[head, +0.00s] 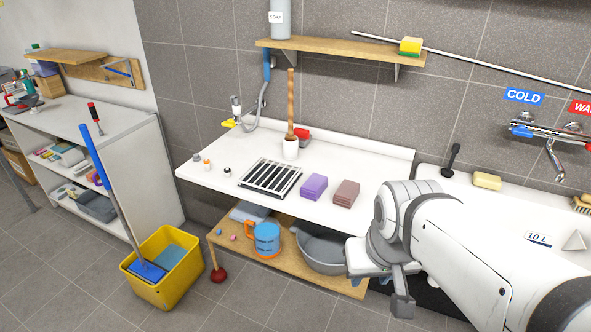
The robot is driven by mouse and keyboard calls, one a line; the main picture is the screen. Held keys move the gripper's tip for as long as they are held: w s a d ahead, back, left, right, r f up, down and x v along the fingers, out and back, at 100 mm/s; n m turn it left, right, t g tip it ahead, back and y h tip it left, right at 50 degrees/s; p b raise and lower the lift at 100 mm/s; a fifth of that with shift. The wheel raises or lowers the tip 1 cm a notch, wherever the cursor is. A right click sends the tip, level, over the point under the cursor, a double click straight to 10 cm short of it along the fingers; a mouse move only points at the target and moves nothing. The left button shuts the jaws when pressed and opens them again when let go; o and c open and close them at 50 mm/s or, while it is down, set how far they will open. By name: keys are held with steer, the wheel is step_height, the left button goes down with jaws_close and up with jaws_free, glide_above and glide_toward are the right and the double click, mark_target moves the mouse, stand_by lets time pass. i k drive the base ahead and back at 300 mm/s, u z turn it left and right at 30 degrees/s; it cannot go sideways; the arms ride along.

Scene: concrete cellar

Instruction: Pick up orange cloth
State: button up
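I cannot make out an orange cloth in the head view. My gripper (385,282) hangs at the lower right, in front of the counter edge and beside the lower wooden shelf. One dark finger shows clearly; I cannot see the gap between the fingers. My arm hides part of the sink area and floor at right.
Below are a blue-orange mug (266,238) and a grey basin (320,249).

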mark_target(347, 193)
steer(key=u, duration=0.15)
steer(key=i, duration=1)
steer(key=u, duration=0.05)
